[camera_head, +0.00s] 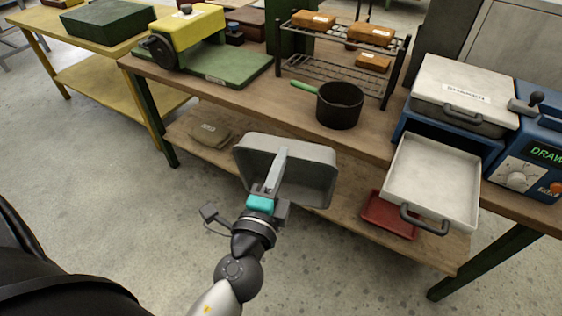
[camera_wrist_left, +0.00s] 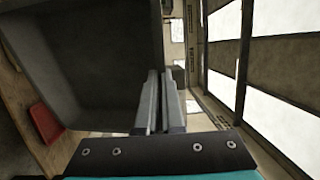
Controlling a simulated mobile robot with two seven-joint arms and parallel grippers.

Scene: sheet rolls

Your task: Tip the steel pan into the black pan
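The steel pan (camera_head: 312,172), a grey rectangular pan with rounded corners, is in the air in front of the workbench, its hollow side tilted toward the head camera. I cannot see anything in it. My left gripper (camera_head: 276,172) is shut on its near wall; in the left wrist view the fingers (camera_wrist_left: 160,100) are close together at the edge of the steel pan (camera_wrist_left: 85,60). The black pan (camera_head: 340,107), a round saucepan with a green handle, stands upright on the bench, beyond and right of the steel pan, apart from it. My right gripper is not in view.
A wire rack (camera_head: 335,68) with orange-brown blocks stands behind the black pan. A pale drawer tray (camera_head: 435,182) sticks out from the blue unit at right. A red tray (camera_head: 388,215) and a cloth bag (camera_head: 208,133) lie on the lower shelf. A green-yellow machine (camera_head: 195,45) stands at left.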

